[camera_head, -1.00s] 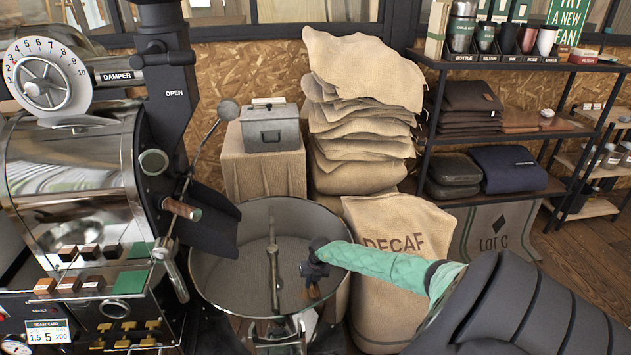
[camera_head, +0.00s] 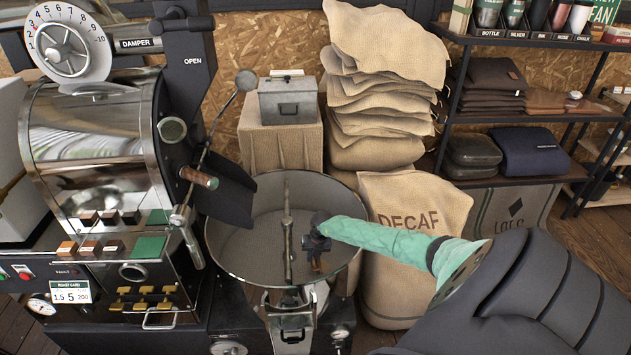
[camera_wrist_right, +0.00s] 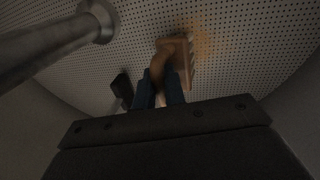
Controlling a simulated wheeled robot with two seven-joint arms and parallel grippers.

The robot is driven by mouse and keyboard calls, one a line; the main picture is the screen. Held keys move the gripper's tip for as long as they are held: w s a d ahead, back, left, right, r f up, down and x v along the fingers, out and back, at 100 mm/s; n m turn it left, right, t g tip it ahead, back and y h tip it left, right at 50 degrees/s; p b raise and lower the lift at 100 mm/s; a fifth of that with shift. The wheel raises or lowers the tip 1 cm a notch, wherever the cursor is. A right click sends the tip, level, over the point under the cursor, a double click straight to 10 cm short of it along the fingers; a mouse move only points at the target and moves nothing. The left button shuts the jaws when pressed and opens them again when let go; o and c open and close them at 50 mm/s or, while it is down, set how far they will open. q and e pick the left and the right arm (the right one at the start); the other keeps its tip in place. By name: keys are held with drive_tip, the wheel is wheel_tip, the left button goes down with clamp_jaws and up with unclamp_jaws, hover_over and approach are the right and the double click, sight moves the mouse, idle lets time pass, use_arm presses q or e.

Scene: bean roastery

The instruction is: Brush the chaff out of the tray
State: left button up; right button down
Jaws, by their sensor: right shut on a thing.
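The round metal cooling tray (camera_head: 232,262) of the roaster stands at the centre of the head view. My right gripper (camera_head: 317,244) reaches into it from the right, pointing down. In the right wrist view the gripper (camera_wrist_right: 160,92) is shut on the handle of a small wooden brush (camera_wrist_right: 176,56), whose pale bristles face right. The brush (camera_head: 316,264) is small and partly hidden in the head view. An orange-brown dusting, apparently chaff (camera_wrist_right: 205,42), lies on the perforated tray floor beside the brush. My left gripper is not in view.
A stirring arm on a central post (camera_head: 287,222) stands in the tray, left of my gripper. The roaster's dark chute (camera_head: 225,192) overhangs the tray's left side. A DECAF sack (camera_head: 412,225) stands close on the right. A grey metal box (camera_head: 288,100) sits behind.

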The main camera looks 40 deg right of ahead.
drive_tip(key=shift+w+a+f, duration=0.2)
drive_tip(key=shift+w+a, duration=0.6)
drive_tip(key=shift+a, duration=0.2)
drive_tip(key=shift+w+d+b, duration=0.55)
drive_tip(key=shift+w+b, duration=0.05)
drive_tip(key=shift+b, duration=0.15)
drive_tip(key=shift+s+d+p, duration=0.2)
drive_tip(key=shift+s+d, duration=1.3)
drive_tip(key=shift+d, duration=0.3)
drive_tip(key=shift+s+d+p, duration=0.15)
drive_tip(key=shift+s+d, duration=1.35)
drive_tip(key=shift+d, duration=0.25)
drive_tip(key=shift+s+d, duration=1.05)
drive_tip(key=shift+d, duration=0.1)
drive_tip(key=shift+w+d+b, duration=0.55)
drive_tip(key=shift+w+b, duration=0.1)
drive_tip(key=shift+b, duration=0.15)
drive_tip(key=shift+w+a+r, duration=0.2)
drive_tip(key=shift+w+a, duration=0.85)
drive_tip(key=shift+a, duration=0.1)
drive_tip(key=shift+w+a+f, duration=0.2)
drive_tip(key=shift+w+a, duration=0.8)
drive_tip(key=shift+a, duration=0.25)
drive_tip(key=shift+w+a, duration=1)
drive_tip(key=shift+a, duration=0.2)
drive_tip(key=shift+w+a, duration=1)
drive_tip(key=shift+a, duration=0.15)
